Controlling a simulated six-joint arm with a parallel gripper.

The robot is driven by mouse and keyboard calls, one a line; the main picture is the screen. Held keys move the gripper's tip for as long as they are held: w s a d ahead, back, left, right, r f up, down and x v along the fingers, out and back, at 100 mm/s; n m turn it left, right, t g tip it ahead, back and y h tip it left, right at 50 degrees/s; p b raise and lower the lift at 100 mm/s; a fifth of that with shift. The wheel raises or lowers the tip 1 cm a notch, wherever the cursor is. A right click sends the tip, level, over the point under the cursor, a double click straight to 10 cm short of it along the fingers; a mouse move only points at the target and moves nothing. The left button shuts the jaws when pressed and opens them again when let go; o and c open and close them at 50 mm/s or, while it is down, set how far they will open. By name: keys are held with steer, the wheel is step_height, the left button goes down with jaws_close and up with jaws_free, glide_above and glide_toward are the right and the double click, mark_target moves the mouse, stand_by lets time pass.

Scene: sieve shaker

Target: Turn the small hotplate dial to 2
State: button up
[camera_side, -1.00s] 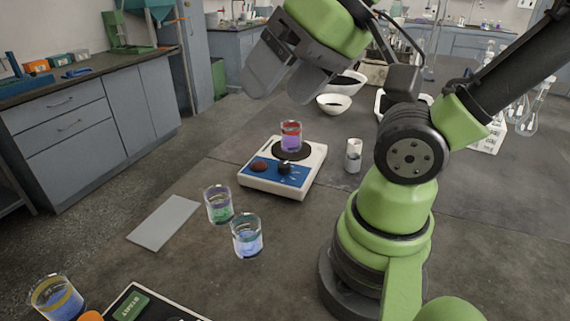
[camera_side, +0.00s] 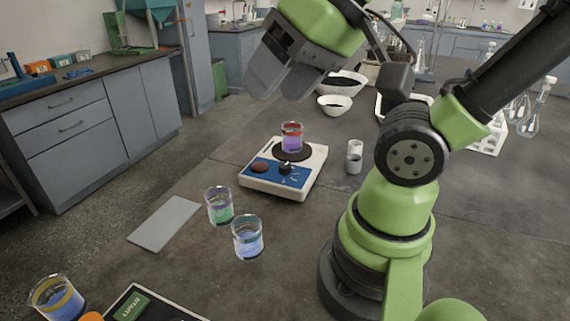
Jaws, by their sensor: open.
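The small hotplate (camera_side: 314,164) has a white body, a blue front panel and a dark round plate on top. Its black dial (camera_side: 285,169) sits on the blue panel, with white marks around it too small to read. A red oval (camera_side: 259,168) lies left of the dial. A glass beaker (camera_side: 292,138) with red and purple contents stands on the plate. My gripper (camera_side: 272,97) is in the air above and behind the hotplate, tilted down to the left. It is open and holds nothing visible. It is well apart from the dial.
Beakers with green (camera_side: 219,206) and blue (camera_side: 247,237) contents stand in front of the hotplate. A grey flat pad (camera_side: 165,223) lies left. A small white-and-grey container (camera_side: 354,158) stands right. White bowls (camera_side: 334,105) are behind. A dark-panelled device (camera_side: 140,304) is at the bottom edge.

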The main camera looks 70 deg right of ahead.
steer(key=w+d+f+g+h, duration=0.2)
steer(key=w+d, duration=0.4)
steer(key=g, duration=0.5)
glide_toward(285, 165)
step_height(285, 165, down, 9)
steer(key=shift+d+f, duration=0.1)
steer(key=shift+f, duration=0.1)
steer(key=shift+m, duration=0.3)
steer(key=c, duration=0.9)
